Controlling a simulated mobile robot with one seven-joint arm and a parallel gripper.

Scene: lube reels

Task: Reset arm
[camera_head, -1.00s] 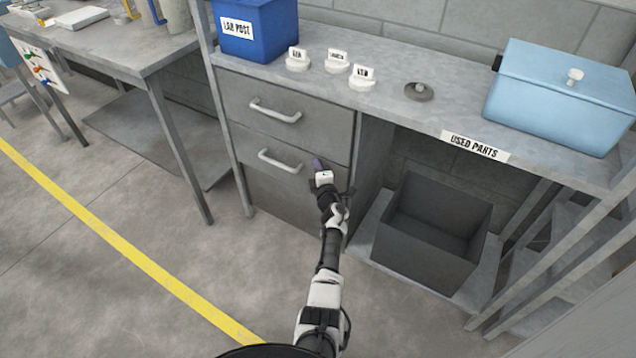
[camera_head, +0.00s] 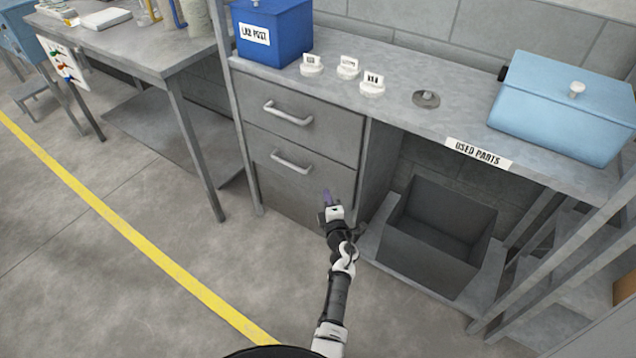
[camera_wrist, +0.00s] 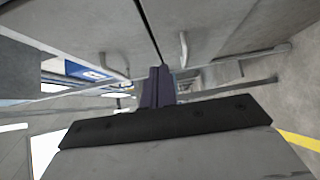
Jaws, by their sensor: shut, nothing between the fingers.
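My gripper (camera_head: 328,197) is in front of the lower part of the grey drawer cabinet (camera_head: 290,200), low and to the right of the lower drawer handle. Its fingers are together and empty. In the wrist view the dark purple fingers (camera_wrist: 158,88) point toward the cabinet, with the two drawer handles (camera_wrist: 112,68) showing beyond, at the sides of the fingers. Whether the fingertips touch the cabinet cannot be told. Both drawers (camera_head: 300,122) look shut.
On the bench top stand a blue bin (camera_head: 275,35), several small labelled white pieces (camera_head: 347,70), a grey round part (camera_head: 426,98) and a light-blue lidded box (camera_head: 565,105). An open dark crate (camera_head: 440,235) sits below right. The floor (camera_head: 90,255) at left is clear.

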